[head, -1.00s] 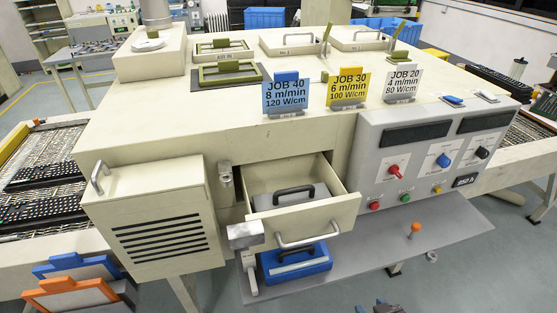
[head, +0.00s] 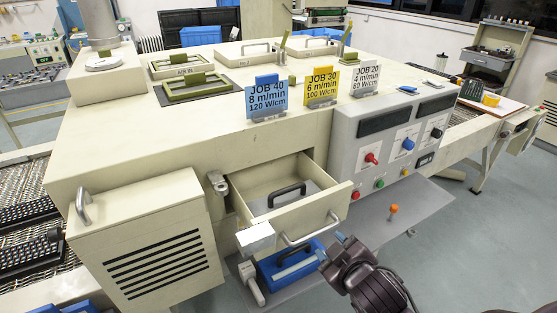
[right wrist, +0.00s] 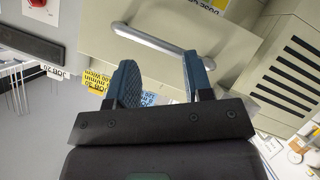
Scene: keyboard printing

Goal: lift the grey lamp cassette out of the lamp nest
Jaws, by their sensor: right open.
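The grey lamp cassette (head: 308,191) lies inside the open cream drawer (head: 338,202), which looks like the lamp nest. The cassette's dark arched handle stands up from its top. The drawer front hides its lower part. My right gripper (head: 330,247) is open and empty, in front of and below the drawer at the right. In the right wrist view its two blue fingers (right wrist: 162,78) are spread before the drawer front (right wrist: 215,40) and its silver handle (right wrist: 160,44). The cassette does not show there. My left gripper is not in view.
A blue case (head: 300,262) with a dark handle sits on the grey shelf below the drawer. A louvred cream box (head: 150,245) stands left. The control panel (head: 385,150) and an orange knob (head: 393,209) are right. Job signs (head: 267,97) stand on the machine top.

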